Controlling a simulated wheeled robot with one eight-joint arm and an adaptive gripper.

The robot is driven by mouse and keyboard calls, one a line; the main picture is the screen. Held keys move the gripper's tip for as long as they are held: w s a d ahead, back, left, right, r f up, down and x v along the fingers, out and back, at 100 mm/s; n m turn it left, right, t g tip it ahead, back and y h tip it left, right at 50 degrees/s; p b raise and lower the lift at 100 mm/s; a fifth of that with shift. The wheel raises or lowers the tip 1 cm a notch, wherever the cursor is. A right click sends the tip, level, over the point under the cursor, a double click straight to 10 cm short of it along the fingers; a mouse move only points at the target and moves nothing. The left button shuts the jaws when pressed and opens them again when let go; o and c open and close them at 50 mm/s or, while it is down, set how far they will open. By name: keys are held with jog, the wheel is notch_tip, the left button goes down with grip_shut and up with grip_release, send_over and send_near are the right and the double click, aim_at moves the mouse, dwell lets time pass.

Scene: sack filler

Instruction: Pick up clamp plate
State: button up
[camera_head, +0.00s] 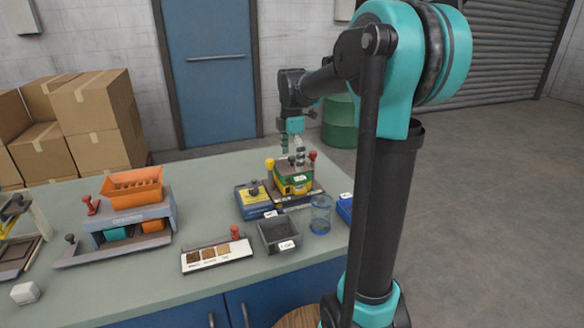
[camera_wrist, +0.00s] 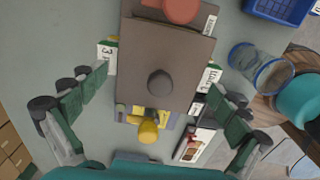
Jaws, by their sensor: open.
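A flat grey-brown plate with a round dark knob in its middle, which looks like the clamp plate (camera_wrist: 142,62), fills the centre of the wrist view. It lies over a green and yellow block (camera_head: 294,181) on a small stand on the bench; the block is mostly hidden under it in the wrist view. My gripper (camera_head: 292,151) is just above this stand, pointing down. In the wrist view my gripper (camera_wrist: 160,80) is open, with one finger on each side of the plate and nothing between them touching the knob.
A red knob (camera_wrist: 181,10) and a yellow knob (camera_wrist: 148,131) stand by the plate's ends. A clear beaker (camera_head: 320,213), a grey bin (camera_head: 279,233), a blue tray (camera_head: 345,208) and a sample board (camera_head: 217,254) are close by. An orange hopper unit (camera_head: 130,215) is farther left.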

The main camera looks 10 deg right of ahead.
jog(key=shift+s, duration=0.15)
grip_shut()
dwell(0.4)
dwell(0.5)
